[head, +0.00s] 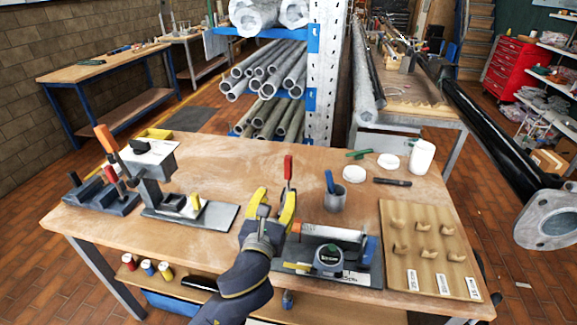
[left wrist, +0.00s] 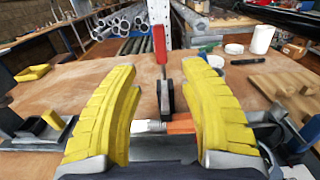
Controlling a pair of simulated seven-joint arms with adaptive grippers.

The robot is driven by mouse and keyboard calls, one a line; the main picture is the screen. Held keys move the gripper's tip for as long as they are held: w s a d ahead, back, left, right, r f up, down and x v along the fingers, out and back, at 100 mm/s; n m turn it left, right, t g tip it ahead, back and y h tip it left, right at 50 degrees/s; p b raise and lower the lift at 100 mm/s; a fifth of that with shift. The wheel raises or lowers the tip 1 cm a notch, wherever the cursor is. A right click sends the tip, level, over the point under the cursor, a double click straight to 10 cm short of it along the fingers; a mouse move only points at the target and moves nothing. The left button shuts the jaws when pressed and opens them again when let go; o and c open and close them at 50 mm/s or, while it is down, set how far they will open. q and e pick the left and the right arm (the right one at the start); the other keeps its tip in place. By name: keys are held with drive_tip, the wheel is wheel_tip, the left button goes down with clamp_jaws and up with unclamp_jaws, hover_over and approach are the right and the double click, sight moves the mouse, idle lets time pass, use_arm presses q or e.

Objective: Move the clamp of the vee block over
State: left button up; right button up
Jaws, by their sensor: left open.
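The vee block fixture (head: 362,279) sits on a dark base plate at the front of the bench, carrying a pale cylinder (head: 335,233) with an orange end (left wrist: 181,127). The clamp's red handle (head: 288,167) stands upright at its left; it also shows in the left wrist view (left wrist: 159,44), above a dark clamp arm (left wrist: 166,98). My left gripper (head: 274,196) is open, its yellow fingers on either side of the handle's line in the left wrist view (left wrist: 160,66). No contact with the handle is visible. The gripper hides the fixture's left part. My right gripper is not in view.
A white canister (head: 422,157) stands at the back right. The bench's middle back is clear.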

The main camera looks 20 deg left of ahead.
sight(287, 168)
use_arm(q)
drive_tip(key=w, duration=0.9)
drive_tip(key=w+a, duration=0.1)
drive_tip(key=w, duration=0.4)
drive_tip(key=shift+w+a, duration=0.1)
drive_tip(key=shift+w, duration=0.1)
clamp_jaws()
